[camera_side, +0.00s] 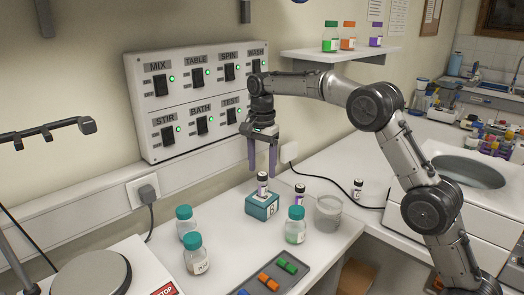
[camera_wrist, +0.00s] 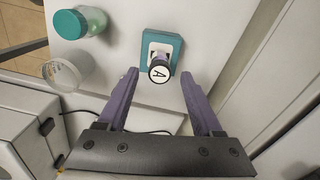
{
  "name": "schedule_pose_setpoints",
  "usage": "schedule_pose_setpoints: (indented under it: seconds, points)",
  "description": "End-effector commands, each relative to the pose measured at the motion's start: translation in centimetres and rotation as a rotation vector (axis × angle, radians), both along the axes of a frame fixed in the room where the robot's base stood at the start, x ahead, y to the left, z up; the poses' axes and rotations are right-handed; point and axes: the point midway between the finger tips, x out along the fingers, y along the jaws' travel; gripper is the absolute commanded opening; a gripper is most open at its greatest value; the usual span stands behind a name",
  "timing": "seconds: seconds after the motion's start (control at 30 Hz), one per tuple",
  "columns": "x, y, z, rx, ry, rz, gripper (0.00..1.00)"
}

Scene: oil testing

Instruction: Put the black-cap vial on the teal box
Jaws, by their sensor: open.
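A small dark-capped vial (camera_side: 262,183) with a white label stands upright on the teal box (camera_side: 262,207). In the wrist view, the vial (camera_wrist: 159,71) shows a black cap top with a white disc marked "A", and the teal box (camera_wrist: 174,42) is under it. My gripper (camera_side: 262,172) is open and points down, its purple fingers just above the vial. In the wrist view, my gripper (camera_wrist: 160,75) has one finger on each side of the vial; I cannot see contact.
Dark-capped vials stand to the right, one (camera_side: 299,195) near a teal-lidded bottle (camera_side: 295,225) and one (camera_side: 358,188) farther off. A clear beaker (camera_side: 328,213) stands beside that bottle. Two more teal-lidded bottles (camera_side: 196,255) are left. A grey rack (camera_side: 272,280) lies in front.

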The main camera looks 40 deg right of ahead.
Motion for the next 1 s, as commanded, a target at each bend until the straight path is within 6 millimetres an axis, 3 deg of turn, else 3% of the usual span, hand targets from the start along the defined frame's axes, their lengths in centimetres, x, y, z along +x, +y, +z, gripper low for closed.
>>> schedule_pose_setpoints:
  seconds: [0.1,0.3,0.67,0.77,1.0]
  points:
    - [0.1,0.0,2.3,-0.001,-0.002,0.000,0.67]
    - [0.0,0.0,4.7,0.000,0.000,0.000,0.67]
    - [-0.7,0.1,6.2,-0.001,-0.010,0.029,0.67]
    - [-2.5,0.5,7.8,-0.005,-0.041,0.105,0.67]
    - [-10.8,1.8,11.7,-0.041,-0.152,0.423,0.67]
